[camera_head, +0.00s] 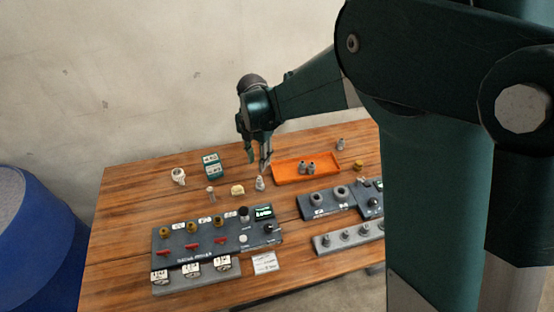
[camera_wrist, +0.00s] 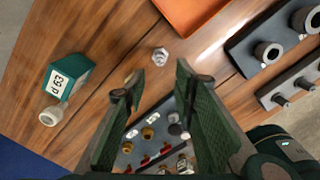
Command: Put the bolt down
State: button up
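A small silver hex-topped piece, which looks like the bolt (camera_head: 260,183), stands on the wooden table in front of the orange tray. In the wrist view the bolt (camera_wrist: 160,56) shows from above, clear of both fingers. My gripper (camera_head: 258,162) is above the bolt in the head view, with its fingers pointing down. In the wrist view my gripper (camera_wrist: 160,90) has its fingers wide apart, with nothing held between them.
The orange tray (camera_head: 285,180) holds dark fittings. The valve panel (camera_head: 205,252) and right-hand grey fixture (camera_head: 330,210) are nearer the front.

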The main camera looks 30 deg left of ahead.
dwell(0.3)
jog(key=w+d+r+m+t, duration=0.1)
jog(key=d+r+m, duration=0.5)
jog(key=d, duration=0.6)
jog(key=w+d+r+m+t+y, duration=0.15)
jog(key=d+r+m, duration=0.45)
jog(key=d, duration=0.6)
jog(key=w+d+r+m+t, duration=0.1)
jog(key=w+d+r+m, duration=0.1)
jog(key=d+r+m, duration=0.65)
jog(key=s+d+m+t, duration=0.1)
jog(key=s+d+m, duration=0.4)
jog(key=d, duration=0.5)
jog(key=s+d+m+t+h, duration=0.1)
jog(key=s+d+m, duration=0.4)
jog(key=d, duration=0.5)
jog(key=s+d+m+t, duration=0.1)
jog(key=s+d+m, duration=0.4)
jog(key=d, duration=0.6)
jog(key=shift+s+t, duration=0.35)
jog(key=shift+s, duration=0.15)
